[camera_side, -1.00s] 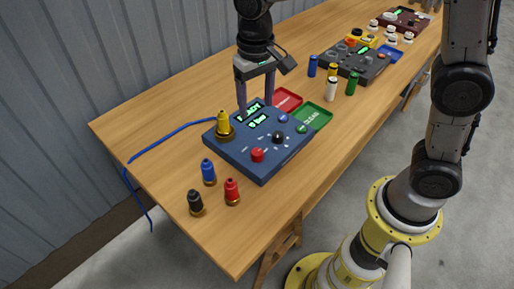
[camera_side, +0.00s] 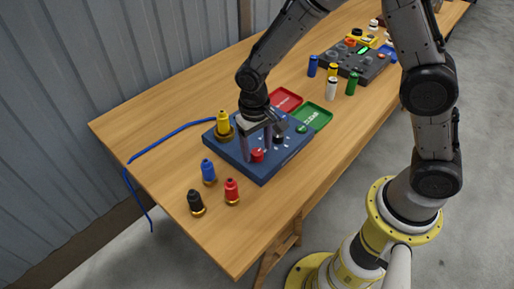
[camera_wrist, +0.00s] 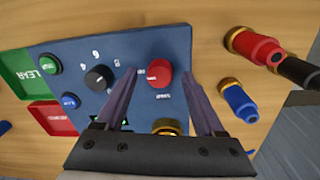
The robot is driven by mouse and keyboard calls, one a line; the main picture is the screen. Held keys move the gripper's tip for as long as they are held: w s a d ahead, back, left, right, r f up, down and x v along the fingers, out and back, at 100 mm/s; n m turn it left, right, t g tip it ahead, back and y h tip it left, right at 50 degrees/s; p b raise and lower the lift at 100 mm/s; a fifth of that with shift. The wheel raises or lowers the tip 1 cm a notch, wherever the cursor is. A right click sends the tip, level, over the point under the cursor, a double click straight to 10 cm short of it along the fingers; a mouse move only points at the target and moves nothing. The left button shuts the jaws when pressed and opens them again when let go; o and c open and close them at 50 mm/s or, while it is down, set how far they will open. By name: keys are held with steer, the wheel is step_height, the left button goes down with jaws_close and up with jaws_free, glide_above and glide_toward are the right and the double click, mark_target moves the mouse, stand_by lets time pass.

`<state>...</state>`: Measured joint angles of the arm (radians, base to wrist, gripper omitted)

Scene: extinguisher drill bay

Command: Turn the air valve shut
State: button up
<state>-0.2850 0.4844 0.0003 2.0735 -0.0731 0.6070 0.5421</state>
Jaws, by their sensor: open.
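A blue control box (camera_side: 265,175) stands on the table and carries a red knob (camera_side: 257,156) and a black knob (camera_side: 278,138). Which one is the air valve I cannot read from the lettering. My gripper (camera_side: 256,153) is open and points down over the box, its fingers on either side of the red knob. In the wrist view the red knob (camera_wrist: 159,72) shows between the fingertips, with the black knob (camera_wrist: 98,78) just left of them. I cannot tell whether the fingers touch the red knob. The box's display is mostly hidden by my gripper.
A yellow bottle-shaped piece (camera_side: 223,122) stands on the box's corner. Blue (camera_side: 208,171), red (camera_side: 231,190) and black (camera_side: 195,202) ones stand in front. Red (camera_side: 285,100) and green (camera_side: 315,115) trays lie behind. A blue hose (camera_side: 180,133) runs left. Another panel stands farther back.

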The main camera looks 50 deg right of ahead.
steer(key=shift+f, duration=0.4)
steer(key=shift+c, duration=0.2)
jaws_close()
